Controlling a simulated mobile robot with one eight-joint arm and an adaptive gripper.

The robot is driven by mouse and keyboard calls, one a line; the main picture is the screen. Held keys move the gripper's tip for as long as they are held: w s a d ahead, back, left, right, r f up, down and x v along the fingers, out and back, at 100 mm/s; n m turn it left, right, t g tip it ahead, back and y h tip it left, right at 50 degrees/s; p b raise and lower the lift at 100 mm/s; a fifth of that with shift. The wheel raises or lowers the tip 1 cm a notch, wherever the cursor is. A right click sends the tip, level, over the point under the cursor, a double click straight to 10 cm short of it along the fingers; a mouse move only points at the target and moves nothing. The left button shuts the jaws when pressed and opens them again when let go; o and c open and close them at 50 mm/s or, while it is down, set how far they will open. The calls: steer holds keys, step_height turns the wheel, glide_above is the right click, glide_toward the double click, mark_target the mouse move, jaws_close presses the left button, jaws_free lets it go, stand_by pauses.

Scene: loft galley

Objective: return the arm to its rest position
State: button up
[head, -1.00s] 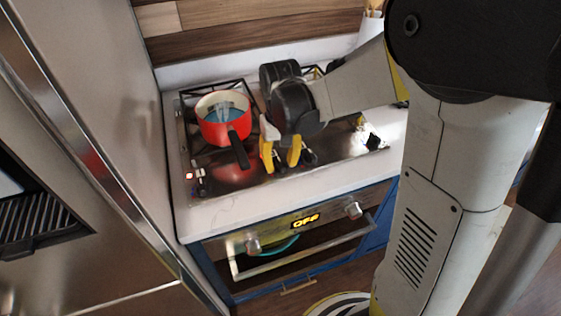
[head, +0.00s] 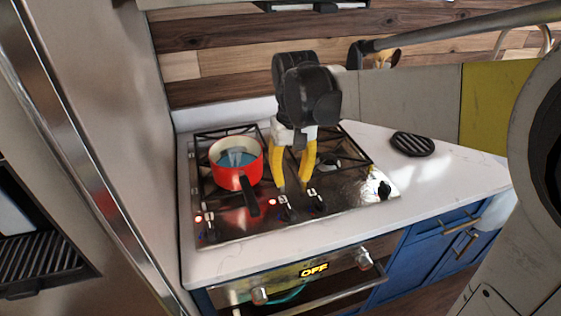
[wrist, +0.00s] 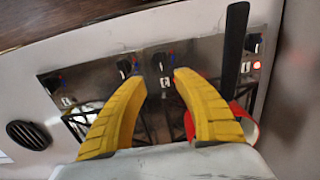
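My gripper (head: 293,186) hangs over the middle of the stove, its two yellow fingers spread apart with nothing between them. The fingers also show open in the wrist view (wrist: 159,82). My arm reaches in from the right of the head view. A red saucepan (head: 228,179) with something blue inside stands on the left of the stove, its black handle pointing toward the front. The gripper is to the right of the pan and apart from it. In the wrist view the pan (wrist: 189,125) is partly hidden behind a finger.
The stove (head: 345,208) has front knobs and lit red lights. The oven display (head: 314,270) reads OFF. A round black trivet (head: 412,144) lies on the white counter (head: 455,172) at right. A tall metal appliance (head: 100,120) stands close at left. A wooden wall is behind.

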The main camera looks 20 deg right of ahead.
steer(key=shift+s, duration=0.1)
stand_by(0.3)
steer(key=s+t, duration=0.7)
steer(key=s, duration=0.5)
steer(key=shift+s+f, duration=0.15)
steer(key=shift+s, duration=0.25)
